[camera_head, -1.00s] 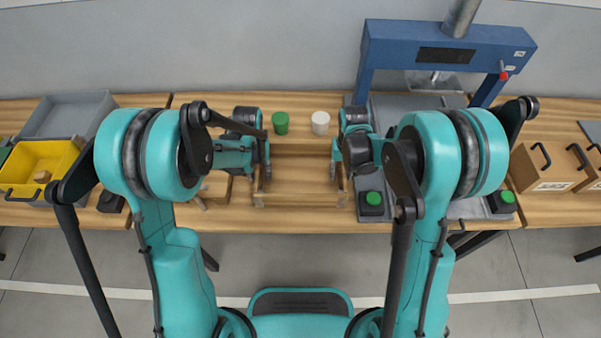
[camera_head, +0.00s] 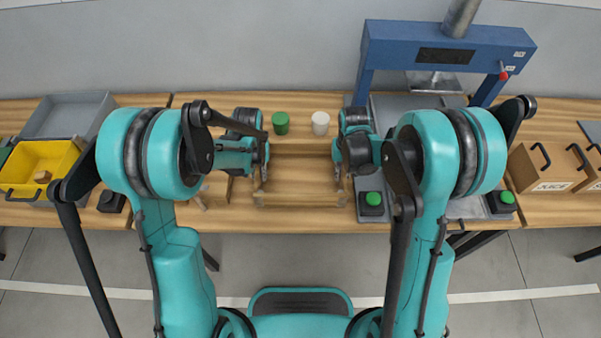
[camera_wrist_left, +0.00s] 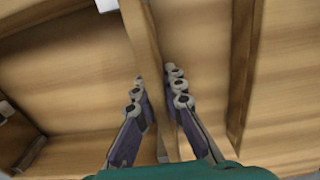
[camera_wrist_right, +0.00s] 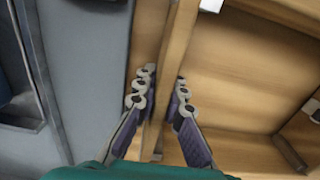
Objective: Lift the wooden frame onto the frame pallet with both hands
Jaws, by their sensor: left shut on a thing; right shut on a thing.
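The wooden frame shows between my grippers in the head view, with its front bar (camera_head: 300,199) across the table's near part. My left gripper (camera_head: 262,180) is shut on the frame's left side bar. In the left wrist view the fingers (camera_wrist_left: 157,85) stand on both sides of that bar (camera_wrist_left: 143,45). My right gripper (camera_head: 341,178) is shut on the right side bar. In the right wrist view its fingers (camera_wrist_right: 162,85) straddle the bar (camera_wrist_right: 177,50). The frame looks level. I cannot clearly tell the frame pallet from the wood around it, nor any gap below the frame.
A green cylinder (camera_head: 281,123) and a white cylinder (camera_head: 320,123) stand behind the frame. A blue press (camera_head: 445,45) and green buttons (camera_head: 373,198) are to the right. A yellow bin (camera_head: 40,165) and grey bin (camera_head: 70,115) are at left.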

